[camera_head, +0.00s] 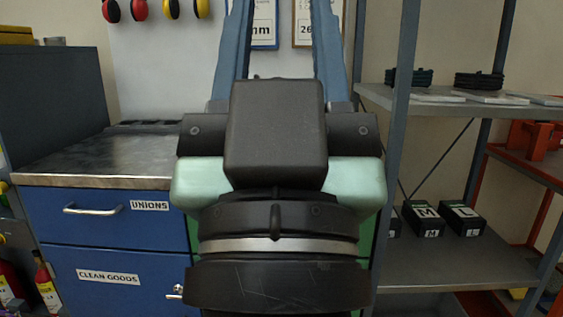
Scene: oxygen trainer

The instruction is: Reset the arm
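My arm rises through the middle of the view, with its black and pale green wrist parts (278,215) close to the camera. My gripper (283,12) points up and away, beyond a black box-shaped housing (276,130). Its two long blue-grey fingers stand apart with a gap between them, and I see nothing held in the visible part of that gap. The fingertips run past the top edge of the picture. The arm hides the middle of the scene behind it.
A blue drawer cabinet (105,218) with a metal worktop (100,160) stands left. A grey shelf unit (470,265) stands right, holding black boxes (424,219) and dark stacked items. Ear defenders (140,9) and framed signs (264,25) hang behind. Fire extinguishers (47,288) stand lower left.

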